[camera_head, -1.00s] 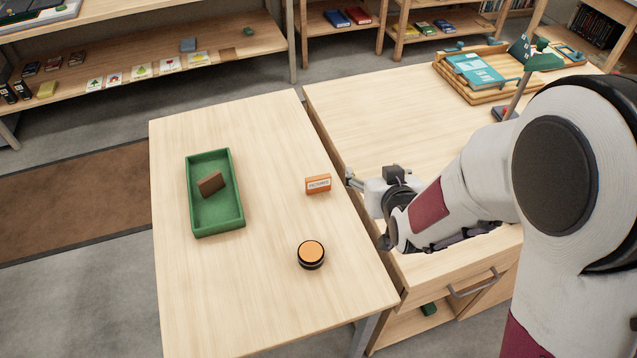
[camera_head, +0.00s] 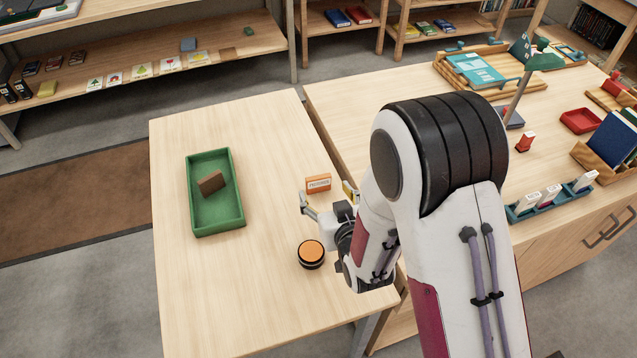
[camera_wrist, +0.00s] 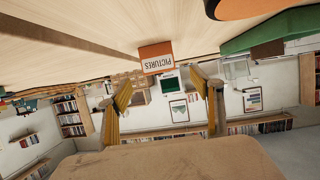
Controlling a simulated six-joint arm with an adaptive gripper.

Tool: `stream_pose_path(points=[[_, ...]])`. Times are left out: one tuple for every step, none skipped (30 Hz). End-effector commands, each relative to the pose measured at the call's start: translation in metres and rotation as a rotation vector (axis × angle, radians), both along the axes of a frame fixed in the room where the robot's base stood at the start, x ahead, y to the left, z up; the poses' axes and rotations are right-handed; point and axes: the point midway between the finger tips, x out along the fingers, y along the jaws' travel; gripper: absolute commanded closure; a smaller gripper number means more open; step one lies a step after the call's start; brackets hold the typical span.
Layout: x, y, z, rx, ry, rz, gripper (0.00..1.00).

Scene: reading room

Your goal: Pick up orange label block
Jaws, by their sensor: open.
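The orange label block (camera_head: 318,183) stands on the light wooden table, right of the green tray; its white label faces the front. In the wrist view the block (camera_wrist: 156,54) appears upside down, its label reading "PICTURES", above and between my two fingers. My gripper (camera_head: 329,197) is open and empty, just in front of the block and low over the table. In the wrist view my gripper's fingers (camera_wrist: 166,88) are spread wide, with a clear gap between them. The block is apart from the fingers in the head view.
A green tray (camera_head: 241,213) with a brown block (camera_head: 210,182) inside lies to the left. A round orange-topped black object (camera_head: 311,253) stands close to my gripper, on its left front side. A second table (camera_head: 340,110) adjoins on the right. The table's front left is clear.

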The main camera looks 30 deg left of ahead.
Motion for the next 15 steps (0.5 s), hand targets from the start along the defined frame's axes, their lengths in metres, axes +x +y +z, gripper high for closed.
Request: stream_pose_path(points=[[0.000,0.000,0.000,0.000,0.000,0.000,0.35],[0.000,0.000,0.000,0.000,0.000,0.000,0.35],[0.000,0.000,0.000,0.000,0.000,0.000,0.35],[0.000,0.000,0.000,0.000,0.000,0.000,0.35],[0.001,0.000,0.000,-0.001,0.001,0.000,0.35],[0.001,0.001,-0.001,-0.001,0.001,0.000,0.35],[0.002,0.001,-0.001,-0.001,0.001,0.000,0.35],[0.003,0.002,-0.002,-0.001,0.001,0.000,0.35],[0.004,0.003,-0.003,-0.001,0.001,0.000,0.35],[0.006,0.005,-0.003,-0.001,0.001,0.000,0.35],[0.007,0.006,-0.004,-0.001,0.001,0.000,0.35],[0.009,0.007,-0.005,-0.001,0.001,0.000,0.35],[0.011,0.009,-0.006,0.000,0.000,0.000,0.35],[0.012,0.010,-0.006,0.001,-0.001,0.000,0.35],[0.014,0.012,-0.008,0.000,0.000,0.000,0.35]])
